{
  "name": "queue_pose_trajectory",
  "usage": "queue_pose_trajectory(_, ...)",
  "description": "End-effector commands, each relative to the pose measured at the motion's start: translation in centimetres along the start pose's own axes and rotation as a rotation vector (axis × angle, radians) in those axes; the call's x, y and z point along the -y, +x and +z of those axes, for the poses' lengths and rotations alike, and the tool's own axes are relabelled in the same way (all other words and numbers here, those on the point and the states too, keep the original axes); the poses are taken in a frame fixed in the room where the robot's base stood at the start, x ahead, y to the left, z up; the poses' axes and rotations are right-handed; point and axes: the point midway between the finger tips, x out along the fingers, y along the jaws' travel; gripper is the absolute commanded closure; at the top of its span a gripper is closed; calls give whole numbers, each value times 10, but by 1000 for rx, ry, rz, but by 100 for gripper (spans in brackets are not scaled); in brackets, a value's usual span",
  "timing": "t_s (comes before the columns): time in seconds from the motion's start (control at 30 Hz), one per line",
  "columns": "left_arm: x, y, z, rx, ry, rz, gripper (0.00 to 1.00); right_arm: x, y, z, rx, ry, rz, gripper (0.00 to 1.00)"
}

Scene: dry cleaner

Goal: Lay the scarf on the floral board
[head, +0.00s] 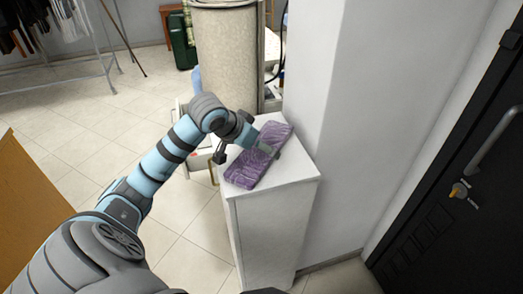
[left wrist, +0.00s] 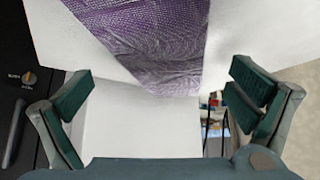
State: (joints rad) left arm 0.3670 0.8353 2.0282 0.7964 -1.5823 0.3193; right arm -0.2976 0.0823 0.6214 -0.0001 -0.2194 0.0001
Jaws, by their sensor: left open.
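The scarf (head: 248,172) is a flat purple patterned strip lying on top of a narrow white cabinet (head: 270,225) in the head view. It also fills the upper middle of the left wrist view (left wrist: 160,40). My left gripper (head: 248,149) is at the scarf, and its hand covers part of the scarf in the head view. In the left wrist view the left gripper's fingers (left wrist: 158,108) are wide apart, with the scarf ahead of and between them. Whether they touch it I cannot tell. My right gripper is not in view. I see no floral board.
A white wall column (head: 350,90) stands directly right of the cabinet. A black door (head: 450,210) with a handle is at the right. A beige cylinder (head: 228,55) stands behind the cabinet. A clothes rack (head: 75,55) is at the back left.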

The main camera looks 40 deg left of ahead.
Motion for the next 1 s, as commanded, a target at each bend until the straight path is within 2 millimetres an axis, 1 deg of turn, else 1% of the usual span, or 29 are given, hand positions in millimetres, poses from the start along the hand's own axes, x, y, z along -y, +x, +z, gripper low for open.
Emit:
queue_pose_trajectory(0.03, -1, 11, 2, 1, -4, 4, 0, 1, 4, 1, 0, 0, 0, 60)
queue_pose_trajectory(0.1, 0, 22, 1, 0, -3, 2, 0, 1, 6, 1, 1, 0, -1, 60)
queue_pose_trajectory(0.17, 0, 25, 1, 1, 0, 0, 0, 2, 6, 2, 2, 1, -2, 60)
queue_pose_trajectory(0.33, 1, 25, 0, 0, 1, -1, 0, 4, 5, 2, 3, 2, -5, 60)
queue_pose_trajectory(0.37, 1, 25, 0, 0, 1, -1, 3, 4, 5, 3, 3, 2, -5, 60)
queue_pose_trajectory(0.7, 1, 24, 1, -1, -1, -1, 58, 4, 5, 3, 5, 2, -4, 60)
queue_pose_trajectory(0.73, 1, 24, 1, -1, -1, -1, 59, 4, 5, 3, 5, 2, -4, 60)
queue_pose_trajectory(0.9, 1, 24, 0, -1, -1, -1, 59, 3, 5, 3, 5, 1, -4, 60)
queue_pose_trajectory(1.0, 1, 20, -3, -1, -1, 0, 60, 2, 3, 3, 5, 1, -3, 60)
